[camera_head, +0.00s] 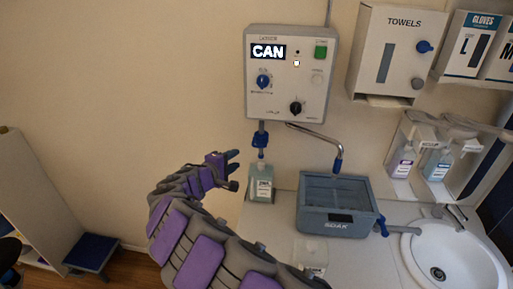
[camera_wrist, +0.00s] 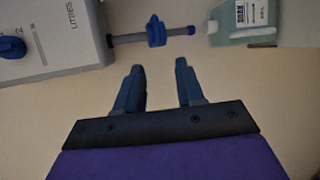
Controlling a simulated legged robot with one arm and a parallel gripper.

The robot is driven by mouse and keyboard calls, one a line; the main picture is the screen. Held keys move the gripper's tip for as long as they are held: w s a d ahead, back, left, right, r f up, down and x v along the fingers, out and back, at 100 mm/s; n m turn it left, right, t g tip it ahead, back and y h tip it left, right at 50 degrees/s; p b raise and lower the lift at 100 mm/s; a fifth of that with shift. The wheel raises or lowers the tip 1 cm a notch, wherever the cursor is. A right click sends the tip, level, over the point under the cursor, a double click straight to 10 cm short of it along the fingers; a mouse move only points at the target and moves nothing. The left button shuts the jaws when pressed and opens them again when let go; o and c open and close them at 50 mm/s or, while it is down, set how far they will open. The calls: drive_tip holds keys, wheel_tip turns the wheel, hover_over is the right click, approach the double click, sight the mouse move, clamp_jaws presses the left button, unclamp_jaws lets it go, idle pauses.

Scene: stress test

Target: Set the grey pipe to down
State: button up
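A wall-mounted control box (camera_head: 288,80) shows "CAN" on its display. A short grey pipe (camera_head: 261,127) with a blue valve piece (camera_head: 260,141) hangs straight down from its underside, above a bottle (camera_head: 261,184). A second, shiny grey pipe (camera_head: 318,133) runs right from the underside and bends down to a blue tip above the grey basin. I cannot tell which pipe is meant. My gripper (camera_head: 235,170) is open and empty, left of the short pipe and bottle. In the wrist view, the short pipe (camera_wrist: 128,38) and blue piece (camera_wrist: 156,31) lie beyond the open fingertips (camera_wrist: 160,68).
The grey basin marked "SOAK" (camera_head: 338,229) stands on the counter beside a white sink (camera_head: 452,265). A clear container (camera_head: 311,256) is near my arm. A towel dispenser (camera_head: 391,52) and a bottle shelf (camera_head: 431,158) are on the right. The wall to the left is clear.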

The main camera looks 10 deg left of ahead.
approach(259, 146)
drive_tip(key=x, duration=0.7)
drive_tip(key=a+x, duration=0.1)
drive_tip(key=x, duration=0.1)
drive_tip(key=shift+w+d+f, duration=0.15)
drive_tip(key=shift+w+f, duration=0.25)
drive_tip(key=shift+f, duration=0.05)
drive_tip(key=shift+w+d, duration=0.3)
drive_tip(key=shift+d+r, duration=0.1)
drive_tip(key=shift+d, duration=0.2)
drive_tip(key=shift+c, duration=0.5)
drive_tip(key=shift+a, duration=0.25)
clamp_jaws()
